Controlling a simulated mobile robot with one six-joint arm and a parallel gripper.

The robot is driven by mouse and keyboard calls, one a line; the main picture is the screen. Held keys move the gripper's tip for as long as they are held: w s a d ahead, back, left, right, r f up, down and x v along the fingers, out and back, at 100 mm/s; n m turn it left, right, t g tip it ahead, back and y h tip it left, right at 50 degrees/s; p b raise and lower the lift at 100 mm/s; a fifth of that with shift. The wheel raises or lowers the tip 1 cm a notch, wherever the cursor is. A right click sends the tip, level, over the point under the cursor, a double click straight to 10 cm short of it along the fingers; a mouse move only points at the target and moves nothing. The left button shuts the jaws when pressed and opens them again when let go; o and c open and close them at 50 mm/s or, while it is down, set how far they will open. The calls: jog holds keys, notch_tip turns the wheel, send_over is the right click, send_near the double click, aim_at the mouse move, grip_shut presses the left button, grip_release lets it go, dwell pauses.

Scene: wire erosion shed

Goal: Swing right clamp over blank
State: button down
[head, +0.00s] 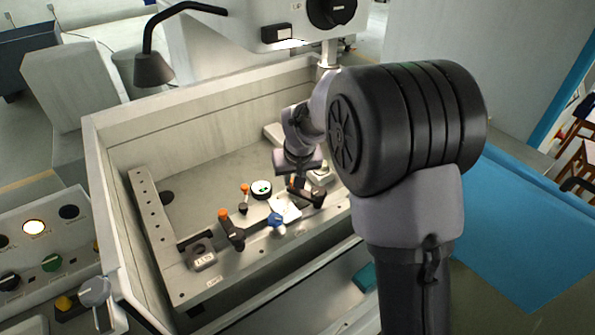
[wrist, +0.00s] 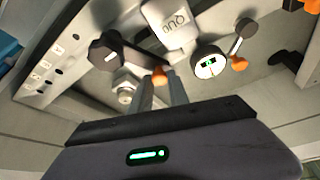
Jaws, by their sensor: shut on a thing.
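The right clamp (head: 318,199) is black with an orange knob at the end of its arm. My gripper (head: 296,180) is shut on that orange knob; in the wrist view the knob (wrist: 160,73) shows between the two fingers (wrist: 161,88). The clamp's black pivot head (wrist: 105,50) stands at upper left there. The blank (head: 288,210), a pale plate with dark marking, lies on the frame in front of the clamp; it also shows in the wrist view (wrist: 167,24). The clamp arm appears beside the blank, not across it. The fingers partly hide the arm.
A round dial gauge (head: 261,189) and a small orange-tipped lever (head: 245,189) stand left of the blank. A blue knob (head: 277,222) is in front of it. The left clamp (head: 233,236) stands further left. Tank walls (head: 195,120) enclose the frame.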

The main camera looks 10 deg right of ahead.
jog(key=s+n, duration=0.1)
jog(key=s+a+n+y+b, duration=0.1)
jog(key=n, duration=0.1)
jog(key=shift+f+n, duration=0.15)
jog(key=shift+n, duration=0.15)
jog(key=s+n+b, duration=0.1)
jog(key=s+n+g+y+b, duration=0.1)
jog(key=n, duration=0.1)
jog(key=shift+s+a+n+y+b, duration=0.1)
jog(key=shift+a+n+y+b, duration=0.2)
jog(key=shift+b, duration=0.05)
jog(key=n, duration=0.1)
jog(key=s+n, duration=0.1)
jog(key=shift+s+d+n+g+y+b, duration=0.1)
jog(key=shift+s+n+g+y+b, duration=0.2)
jog(key=shift+g+y+b, duration=0.1)
jog(key=shift+s+d+n+g, duration=0.15)
jog(key=shift+s+n+g, duration=0.1)
jog(key=shift+s+n, duration=0.4)
jog(key=shift+s+d+n+g, duration=0.15)
jog(key=shift+s+n+g, duration=0.15)
jog(key=shift+n, duration=0.65)
jog(key=shift+s+y, duration=0.1)
jog(key=shift+y, duration=0.2)
jog(key=c, duration=1.3)
grip_release()
